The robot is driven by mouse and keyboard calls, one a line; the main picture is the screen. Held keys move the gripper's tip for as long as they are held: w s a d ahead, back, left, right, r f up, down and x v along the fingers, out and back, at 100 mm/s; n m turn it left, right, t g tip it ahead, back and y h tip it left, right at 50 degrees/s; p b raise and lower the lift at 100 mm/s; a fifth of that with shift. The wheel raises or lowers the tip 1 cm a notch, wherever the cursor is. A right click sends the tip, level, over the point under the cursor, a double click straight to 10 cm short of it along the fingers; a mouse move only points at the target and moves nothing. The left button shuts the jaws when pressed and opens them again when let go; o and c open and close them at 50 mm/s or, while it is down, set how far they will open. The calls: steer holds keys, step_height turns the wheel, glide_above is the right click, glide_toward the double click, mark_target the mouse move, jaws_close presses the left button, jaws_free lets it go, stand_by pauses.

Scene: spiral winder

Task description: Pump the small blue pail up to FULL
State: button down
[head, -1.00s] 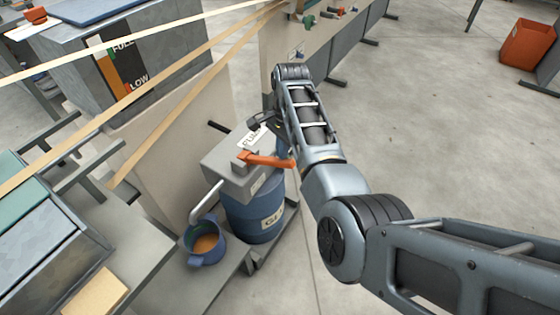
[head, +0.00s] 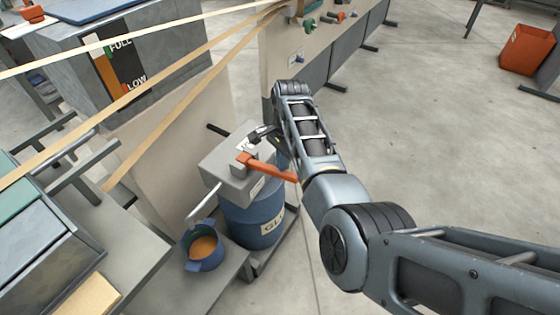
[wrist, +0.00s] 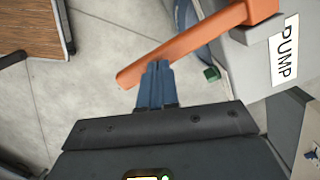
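The small blue pail (head: 203,260) stands upright under the spout (head: 204,203) of the grey pump (head: 226,178). Orange-brown liquid shows inside, below its rim. The pump sits on a blue drum (head: 252,222). Its orange lever (head: 268,168) slopes down to the right; it also shows in the wrist view (wrist: 195,43). My gripper (head: 262,136) is by the pump, partly hidden in the head view. In the wrist view its blue fingers (wrist: 157,68) are together, with their tips at the lever near its free end. I cannot tell whether they touch it.
A panel (head: 120,65) marked FULL and LOW is on a grey tank at upper left. Tan bands (head: 150,83) cross above the pump. A grey roller frame (head: 45,235) stands at left. An orange bin (head: 528,47) is far right.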

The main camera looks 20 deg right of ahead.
steer(key=d, duration=0.2)
steer(key=w+r, duration=0.1)
steer(key=shift+d, duration=0.4)
step_height(320, 180, up, 8)
steer(key=shift+d+f, duration=0.15)
steer(key=shift+d, duration=0.25)
steer(key=shift+w, duration=0.1)
